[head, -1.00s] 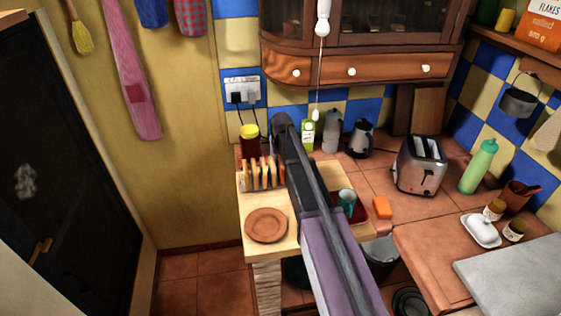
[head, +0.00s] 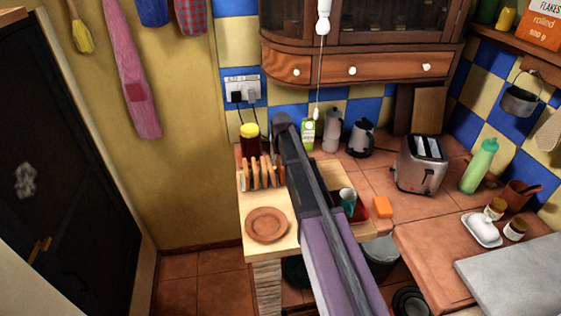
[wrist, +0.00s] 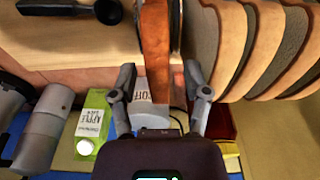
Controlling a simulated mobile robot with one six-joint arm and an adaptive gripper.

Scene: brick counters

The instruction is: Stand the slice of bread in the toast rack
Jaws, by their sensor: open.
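The slice of bread (wrist: 156,45) shows in the wrist view as an upright brown crust edge, between the fingers of my gripper (wrist: 160,85). The fingers are apart, with a gap on either side of the slice. The toast rack (head: 262,173) stands on the wooden counter end in the head view, its right end hidden by my arm. I cannot tell how deep the slice sits in a slot. My arm hides gripper and slice in the head view.
A terracotta plate (head: 267,225) lies in front of the rack, and a yellow-lidded jar (head: 250,140) stands behind it. A green juice carton (wrist: 93,125) and a teal cup (head: 347,199) are close to my arm. The toaster (head: 421,165) is further right.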

